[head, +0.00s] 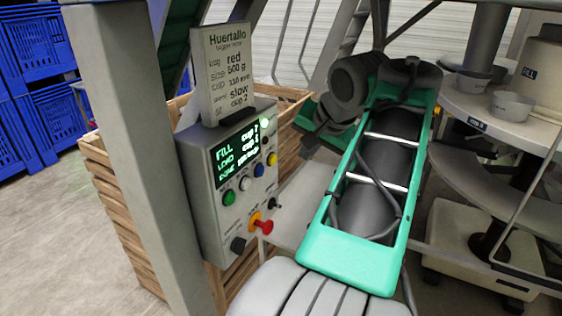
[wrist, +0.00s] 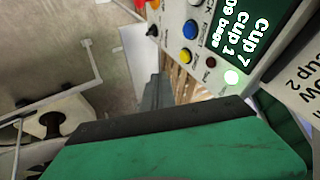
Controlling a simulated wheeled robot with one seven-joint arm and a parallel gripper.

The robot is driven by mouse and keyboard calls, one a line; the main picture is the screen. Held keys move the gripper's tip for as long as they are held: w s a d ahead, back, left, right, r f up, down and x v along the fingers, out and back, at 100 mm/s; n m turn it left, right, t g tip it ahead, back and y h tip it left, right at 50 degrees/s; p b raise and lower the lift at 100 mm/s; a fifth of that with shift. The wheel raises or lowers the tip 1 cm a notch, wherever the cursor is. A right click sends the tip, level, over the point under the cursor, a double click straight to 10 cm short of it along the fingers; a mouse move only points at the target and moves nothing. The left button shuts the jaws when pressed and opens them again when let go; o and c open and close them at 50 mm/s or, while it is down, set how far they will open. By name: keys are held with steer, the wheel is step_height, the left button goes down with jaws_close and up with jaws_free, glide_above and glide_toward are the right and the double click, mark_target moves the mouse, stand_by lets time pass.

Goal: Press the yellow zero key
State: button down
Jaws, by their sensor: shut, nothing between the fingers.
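The yellow zero key (head: 272,159) is a round yellow button at the right edge of the grey control box; its label is too small to read. In the wrist view the yellow key (wrist: 186,54) lies above and to the right of the fingertips. My gripper (wrist: 155,84) has its grey fingers together and empty, pointing towards the box. A gap seems to separate them from the key; the exact distance is unclear. In the head view, my green and dark hand is right of the box, and its fingertips are not clear.
Blue (head: 258,170), white (head: 245,184) and green (head: 229,198) buttons sit beside the yellow key. A wooden crate (head: 125,220) stands behind; a grey post (head: 140,150) is left.

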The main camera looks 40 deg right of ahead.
mark_target(272, 160)
steer(key=w+f, duration=0.7)
steer(key=w, duration=0.2)
steer(key=shift+d+f+b, duration=0.3)
steer(key=shift+b, duration=0.15)
